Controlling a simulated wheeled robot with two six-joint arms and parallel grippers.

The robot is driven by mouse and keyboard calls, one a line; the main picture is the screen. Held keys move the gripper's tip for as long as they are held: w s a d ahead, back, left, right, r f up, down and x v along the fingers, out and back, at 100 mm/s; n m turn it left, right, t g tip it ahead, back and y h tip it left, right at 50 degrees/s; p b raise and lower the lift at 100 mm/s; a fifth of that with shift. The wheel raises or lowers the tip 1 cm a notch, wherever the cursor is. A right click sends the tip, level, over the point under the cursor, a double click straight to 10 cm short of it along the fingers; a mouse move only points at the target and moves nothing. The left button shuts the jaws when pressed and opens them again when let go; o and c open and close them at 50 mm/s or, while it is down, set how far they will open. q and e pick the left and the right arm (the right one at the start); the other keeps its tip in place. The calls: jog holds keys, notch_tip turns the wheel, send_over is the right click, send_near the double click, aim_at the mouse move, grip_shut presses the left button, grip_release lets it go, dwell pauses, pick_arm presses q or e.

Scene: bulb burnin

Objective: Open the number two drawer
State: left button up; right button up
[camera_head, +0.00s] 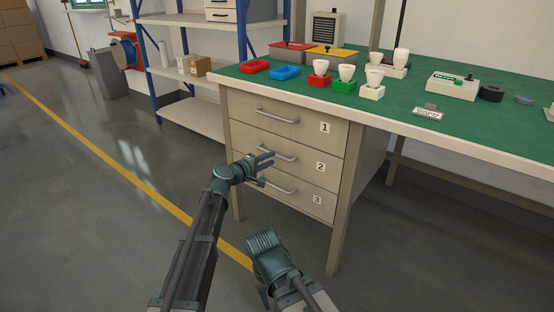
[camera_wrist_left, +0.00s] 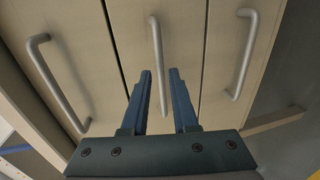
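The number two drawer (camera_head: 306,168) is the middle of three beige drawers under the bench and is shut, flush with the others. Its grey bar handle (camera_head: 283,154) is partly behind my left gripper (camera_head: 267,161). In the left wrist view the middle handle (camera_wrist_left: 157,50) lies in line with the gap between the two fingers of my left gripper (camera_wrist_left: 161,72). The fingers are apart, with nothing gripped. I cannot tell whether the fingertips reach around the bar. My right gripper (camera_head: 263,241) is low in front of the drawers, and its fingers are not clear.
Drawer one (camera_head: 285,123) is above and drawer three (camera_head: 300,197) below, both shut. The green bench top (camera_head: 450,130) holds bulbs in coloured holders, trays and a tester. A blue-framed shelf (camera_head: 185,105) stands at left. The floor in front is clear.

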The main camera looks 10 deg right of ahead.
aim_at(277, 156)
pick_arm(q)
jog(key=shift+b+x, duration=0.35)
jog(key=shift+x, duration=2.15)
jog(key=shift+c, duration=0.2)
grip_shut()
